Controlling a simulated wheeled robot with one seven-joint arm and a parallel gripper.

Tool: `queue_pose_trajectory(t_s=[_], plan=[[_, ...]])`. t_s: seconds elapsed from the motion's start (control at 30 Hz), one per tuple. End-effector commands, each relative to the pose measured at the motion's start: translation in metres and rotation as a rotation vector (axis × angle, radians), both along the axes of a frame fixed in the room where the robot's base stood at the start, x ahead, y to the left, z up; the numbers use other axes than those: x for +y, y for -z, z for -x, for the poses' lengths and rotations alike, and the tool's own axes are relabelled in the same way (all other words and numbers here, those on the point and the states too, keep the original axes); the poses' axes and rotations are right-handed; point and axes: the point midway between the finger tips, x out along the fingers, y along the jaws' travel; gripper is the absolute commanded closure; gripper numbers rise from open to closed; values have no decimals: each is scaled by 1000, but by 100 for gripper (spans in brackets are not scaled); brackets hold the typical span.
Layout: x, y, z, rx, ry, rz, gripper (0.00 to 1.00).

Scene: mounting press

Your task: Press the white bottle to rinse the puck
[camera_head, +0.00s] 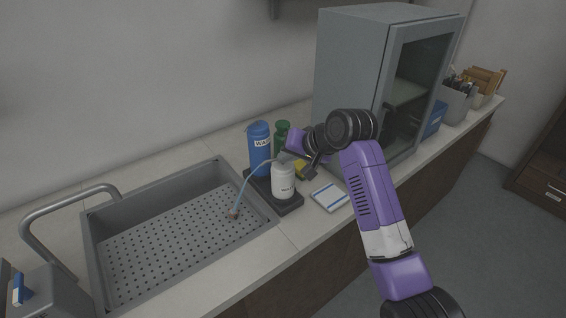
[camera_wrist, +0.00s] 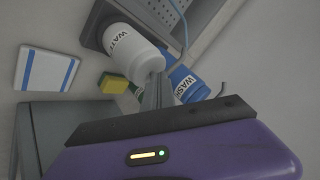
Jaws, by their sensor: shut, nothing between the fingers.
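The white bottle (camera_head: 284,182) stands upright on a dark tray (camera_head: 292,208) beside the sink; its WATER label shows in the wrist view (camera_wrist: 128,45). My gripper (camera_head: 287,156) is shut and empty, with its fingertips at the bottle's top; in the wrist view my gripper (camera_wrist: 155,78) appears to touch the cap. A thin light-blue line arcs from the bottle's top down to the puck (camera_head: 234,213), a small brownish piece on the sink's perforated floor. I cannot tell whether that line is water or a tube.
A blue WASH bottle (camera_head: 259,152) and a green bottle (camera_head: 282,134) stand behind the white one. A yellow-green sponge (camera_wrist: 113,84) and a blue-edged white pad (camera_head: 329,196) lie close by. A grey cabinet (camera_head: 350,65) stands to the right. The sink (camera_head: 92,245) is otherwise open.

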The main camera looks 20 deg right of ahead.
Motion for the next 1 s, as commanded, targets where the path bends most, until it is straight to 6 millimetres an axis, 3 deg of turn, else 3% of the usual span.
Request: queue_pose_trajectory(t_s=[0.33,0.73,1.0], plan=[[0,1,0,3,-1,0,100],[1,-16,0,2,-1,0,100],[0,-16,0,1,-1,0,100]])
